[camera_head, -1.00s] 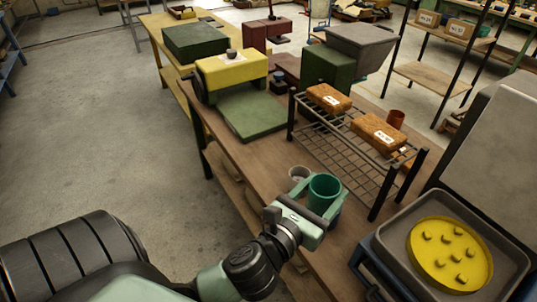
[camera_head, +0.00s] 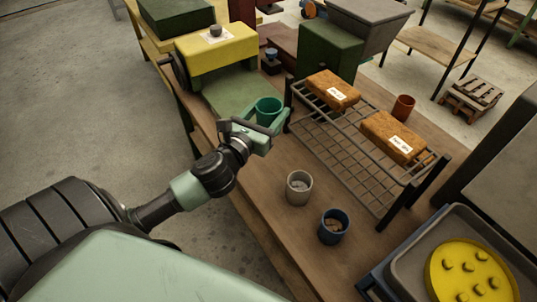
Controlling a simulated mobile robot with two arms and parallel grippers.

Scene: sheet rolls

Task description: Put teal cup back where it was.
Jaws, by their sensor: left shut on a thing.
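The teal cup (camera_head: 268,106) is upright between the fingers of my left gripper (camera_head: 274,122), at the far part of the wooden bench, just in front of the green plate (camera_head: 228,92) of the yellow machine. My left gripper is shut on the cup. I cannot tell whether the cup touches the bench, as the gripper hides its lower part. My right gripper is not in view.
A grey cup (camera_head: 299,188) and a blue cup (camera_head: 334,226) stand on the wooden bench (camera_head: 262,190). A black wire rack (camera_head: 345,160) with two orange-brown blocks is at the right. A red-brown cup (camera_head: 403,107) stands behind it. Bare bench lies between the gripper and the grey cup.

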